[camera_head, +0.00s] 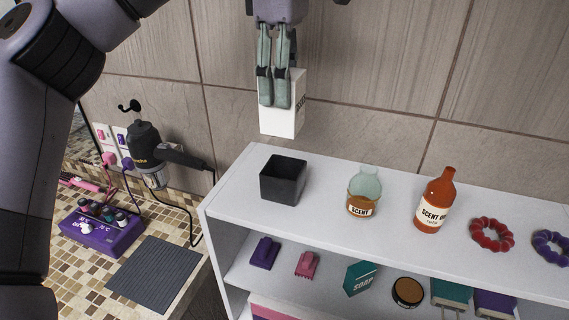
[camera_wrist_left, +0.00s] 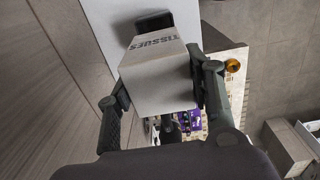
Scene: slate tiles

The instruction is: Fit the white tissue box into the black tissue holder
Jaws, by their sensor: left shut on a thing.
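The white tissue box (camera_head: 281,121) is held upright in the air in the head view, above the shelf's back edge and the black holder. My left gripper (camera_head: 274,104) points down and is shut on the box. In the left wrist view the box (camera_wrist_left: 158,82) sits between the fingers (camera_wrist_left: 160,95), with its "TISSUES" lettering showing. The black tissue holder (camera_head: 283,188) is an open-topped square box standing on the left part of the white shelf top. It looks empty, though its floor is dark. It shows partly behind the box in the left wrist view (camera_wrist_left: 154,22). My right gripper is not in view.
On the white shelf top (camera_head: 330,180) stand a scent bottle (camera_head: 362,192), an orange-brown bottle (camera_head: 435,203), a red ring (camera_head: 491,235) and a purple ring (camera_head: 552,246). A lower shelf holds soap (camera_head: 361,279) and small items. A hair dryer (camera_head: 150,155) hangs at left.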

